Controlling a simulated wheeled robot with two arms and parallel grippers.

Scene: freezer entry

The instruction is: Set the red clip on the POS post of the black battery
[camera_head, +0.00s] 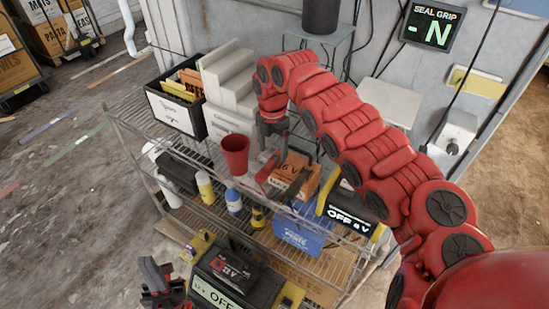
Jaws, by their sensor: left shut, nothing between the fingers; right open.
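A red piece (267,168), possibly the red clip, is beside the orange 6 V battery (293,175) on the rack's top shelf. My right gripper (270,148) points down just above this red piece, open; whether they touch is unclear. My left gripper (163,291) is low at the bottom edge, left of the black battery, shut and empty.
The wire rack (128,139) holds a red cup (235,154), a black bin (176,105), bottles (205,186), a blue box (298,234) and a second display reading OFF 6 V (349,219). A wall screen (428,29) reads SEAL GRIP -N. Open floor lies left.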

